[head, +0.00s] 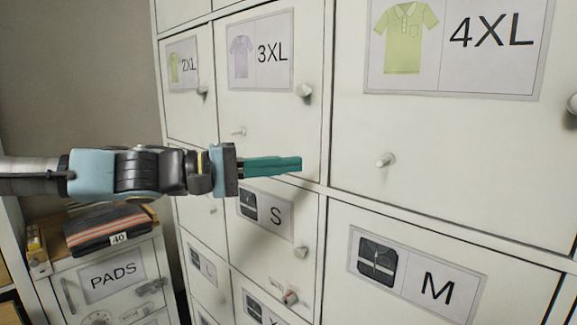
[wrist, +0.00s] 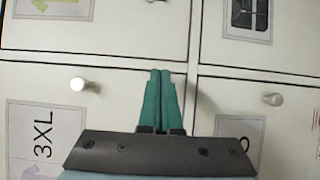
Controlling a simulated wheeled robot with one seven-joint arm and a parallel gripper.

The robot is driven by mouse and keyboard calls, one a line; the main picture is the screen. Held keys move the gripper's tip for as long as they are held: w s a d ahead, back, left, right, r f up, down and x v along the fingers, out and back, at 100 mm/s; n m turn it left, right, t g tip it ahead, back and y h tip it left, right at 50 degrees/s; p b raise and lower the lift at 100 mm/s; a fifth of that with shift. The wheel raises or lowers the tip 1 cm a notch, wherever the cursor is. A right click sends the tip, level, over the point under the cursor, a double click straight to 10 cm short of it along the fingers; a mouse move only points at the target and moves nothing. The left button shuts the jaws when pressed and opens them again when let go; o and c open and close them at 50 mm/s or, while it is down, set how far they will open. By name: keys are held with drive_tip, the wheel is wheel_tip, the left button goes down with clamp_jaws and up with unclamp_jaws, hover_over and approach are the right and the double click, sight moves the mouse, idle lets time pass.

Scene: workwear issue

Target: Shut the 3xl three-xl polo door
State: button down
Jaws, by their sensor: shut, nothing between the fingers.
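The 3XL door (head: 268,115) is white, with a label (head: 260,50) showing a lilac polo and "3XL". Its round knob (head: 304,90) is near its upper right edge. The door looks flush with its neighbours; I cannot tell whether a slight gap is left. In the wrist view, the 3XL door (wrist: 110,108) is at the lower left, with its knob (wrist: 78,84). My gripper (head: 300,164) is shut and empty, its teal fingers in front of the door's lower right part, below the knob. In the wrist view, its fingertips (wrist: 161,72) are near the corner where several doors meet. Contact cannot be told.
The 2XL door (head: 185,110) is to the left, the 4XL door (head: 450,160) to the right, and the S (head: 260,260) and M (head: 350,295) doors below, all with protruding knobs. A PADS cabinet (head: 125,310) with a dark folded item (head: 108,230) on top stands at the lower left.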

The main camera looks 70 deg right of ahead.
drive_tip(key=b+v, duration=0.1)
drive_tip(key=v, duration=0.9)
drive_tip(key=shift+b, duration=0.4)
drive_tip(key=shift+f, duration=0.15)
